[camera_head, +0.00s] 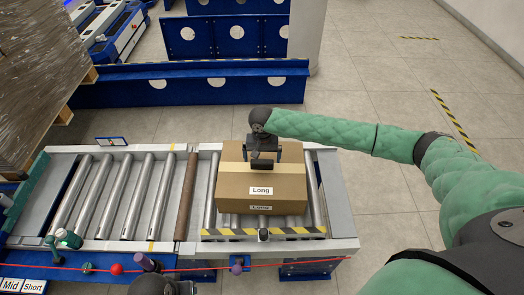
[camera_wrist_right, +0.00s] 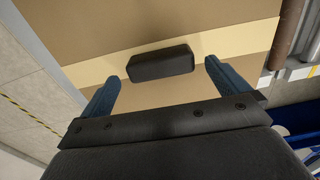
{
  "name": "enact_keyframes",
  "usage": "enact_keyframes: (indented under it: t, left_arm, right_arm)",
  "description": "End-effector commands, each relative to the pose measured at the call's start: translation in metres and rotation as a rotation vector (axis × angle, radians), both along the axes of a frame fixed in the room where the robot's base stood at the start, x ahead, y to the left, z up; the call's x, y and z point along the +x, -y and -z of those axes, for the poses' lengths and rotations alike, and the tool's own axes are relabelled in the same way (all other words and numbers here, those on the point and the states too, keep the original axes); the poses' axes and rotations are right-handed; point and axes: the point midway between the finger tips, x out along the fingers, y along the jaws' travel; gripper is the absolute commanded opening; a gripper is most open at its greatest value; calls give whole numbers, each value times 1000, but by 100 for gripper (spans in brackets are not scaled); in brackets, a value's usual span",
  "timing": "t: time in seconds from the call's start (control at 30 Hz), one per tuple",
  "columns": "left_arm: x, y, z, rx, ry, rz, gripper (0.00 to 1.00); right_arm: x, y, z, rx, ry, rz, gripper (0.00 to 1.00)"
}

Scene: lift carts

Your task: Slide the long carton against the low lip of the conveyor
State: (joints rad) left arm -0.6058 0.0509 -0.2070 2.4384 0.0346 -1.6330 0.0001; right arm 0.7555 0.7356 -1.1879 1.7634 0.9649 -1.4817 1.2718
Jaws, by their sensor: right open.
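The long carton (camera_head: 235,193), a brown box with tan tape and "Long" labels, sits on the rollers at the conveyor's right end. The low lip (camera_head: 220,233) has yellow and black stripes and runs along the near edge. A narrow gap shows between the carton's near face and the lip. My right gripper (camera_head: 263,160) is over the carton's far part, pointing down at its top. In the right wrist view its blue fingers (camera_wrist_right: 160,73) are spread apart above the taped top, with a dark block (camera_wrist_right: 160,62) between them. Whether the fingers touch the carton is unclear.
Conveyor rollers (camera_head: 130,195) left of the carton are clear. A wrapped pallet load (camera_head: 40,70) stands at the far left. A blue barrier (camera_head: 190,85) lies behind the conveyor. A red cord (camera_head: 200,268) with coloured knobs runs along the near side.

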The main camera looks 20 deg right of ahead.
Motion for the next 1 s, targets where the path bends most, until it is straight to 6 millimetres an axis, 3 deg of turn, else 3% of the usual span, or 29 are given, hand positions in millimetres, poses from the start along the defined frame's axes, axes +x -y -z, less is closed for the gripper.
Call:
enact_keyframes:
  t: [0.3, 0.7, 1.0]
  left_arm:
    - [-3, -6, -8, 13, -17, -7, 36]
    - [-4, -7, -9, 16, -22, -10, 36]
    - [-4, -7, -9, 16, -21, -9, 36]
  right_arm:
    - [0, 0, 34, -1, 1, 0, 100]
    - [0, 0, 40, 0, 1, -1, 98]
    - [0, 0, 40, 0, 1, -1, 39]
